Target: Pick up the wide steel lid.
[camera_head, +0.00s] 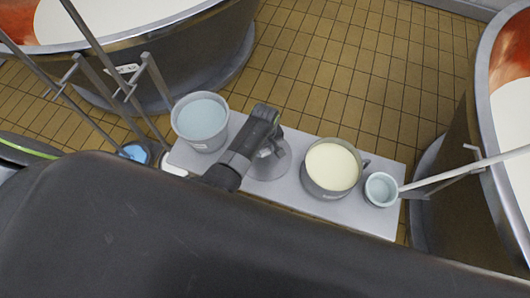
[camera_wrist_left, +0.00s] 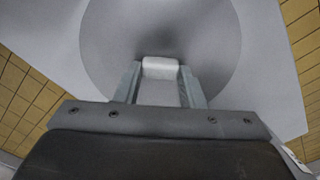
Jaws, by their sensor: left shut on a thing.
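The wide steel lid (camera_head: 268,168) is a round grey disc over the pale bench, between the bucket and the pot. In the left wrist view the lid (camera_wrist_left: 205,40) fills the middle, with a pale block-shaped handle (camera_wrist_left: 160,67) on top. My left gripper (camera_head: 266,150) is over the lid, its fingers (camera_wrist_left: 160,88) shut on the handle from both sides. The arm hides part of the lid in the head view. I cannot tell whether the lid touches the bench. My right gripper does not show.
The bench (camera_head: 225,180) holds a grey bucket of bluish liquid (camera_head: 201,120), a pot of cream-coloured content (camera_head: 331,168) and a small pale cup (camera_head: 381,189). Large vats stand at upper left (camera_head: 180,45) and right (camera_head: 460,130). The tiled floor (camera_head: 340,70) behind the bench is clear.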

